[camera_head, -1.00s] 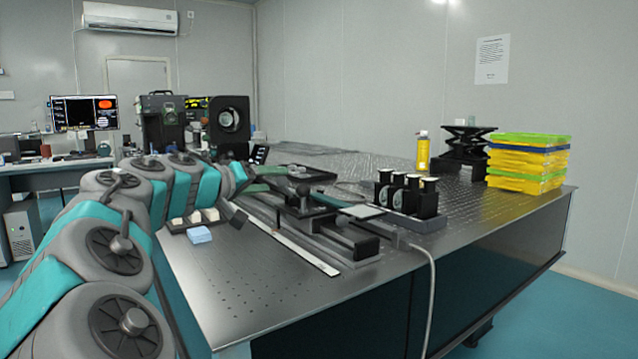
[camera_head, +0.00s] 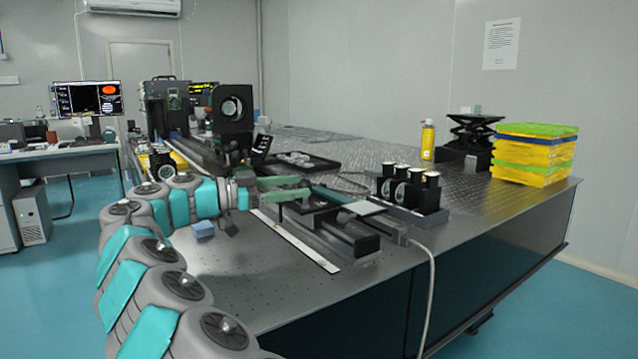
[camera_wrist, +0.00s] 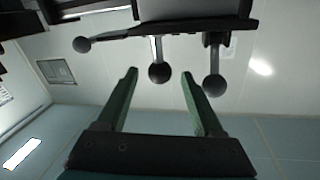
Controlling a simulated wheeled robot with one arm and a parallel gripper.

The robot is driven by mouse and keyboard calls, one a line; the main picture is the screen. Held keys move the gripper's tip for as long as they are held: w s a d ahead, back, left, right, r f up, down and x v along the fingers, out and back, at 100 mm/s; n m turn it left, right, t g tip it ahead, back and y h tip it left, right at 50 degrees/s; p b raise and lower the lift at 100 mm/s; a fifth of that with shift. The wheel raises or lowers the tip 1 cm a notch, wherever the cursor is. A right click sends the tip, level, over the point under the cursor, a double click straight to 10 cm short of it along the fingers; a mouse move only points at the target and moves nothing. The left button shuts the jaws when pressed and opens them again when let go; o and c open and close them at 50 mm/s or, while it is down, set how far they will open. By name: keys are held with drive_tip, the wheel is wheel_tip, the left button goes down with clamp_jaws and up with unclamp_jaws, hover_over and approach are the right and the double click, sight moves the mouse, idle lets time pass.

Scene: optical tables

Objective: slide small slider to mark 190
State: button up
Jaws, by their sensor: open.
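My gripper (camera_head: 306,189) reaches rightward over the rail assembly in the head view, its green fingers apart. In the wrist view the gripper (camera_wrist: 159,84) is open, with a round dark knob (camera_wrist: 158,72) on a short stem near the gap between the fingertips. Contact is not clear. The stem joins a dark slider body (camera_wrist: 195,10) at the top of that picture. In the head view the dark rail (camera_head: 325,238) runs along a white scale strip (camera_head: 300,246); the small slider is largely hidden behind my gripper. The scale marks are too small to read.
Two more knobs (camera_wrist: 82,44) (camera_wrist: 214,85) show in the wrist view. A holder with several black optics (camera_head: 408,192) stands right of the rail. A black tray (camera_head: 292,163) lies behind. The front tabletop (camera_head: 260,290) is clear.

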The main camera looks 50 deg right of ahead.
sight(318, 206)
drive_tip(key=x, duration=0.6)
drive_tip(key=shift+d+p, duration=0.1)
drive_tip(key=shift+p, duration=0.25)
clamp_jaws()
idle(1.0)
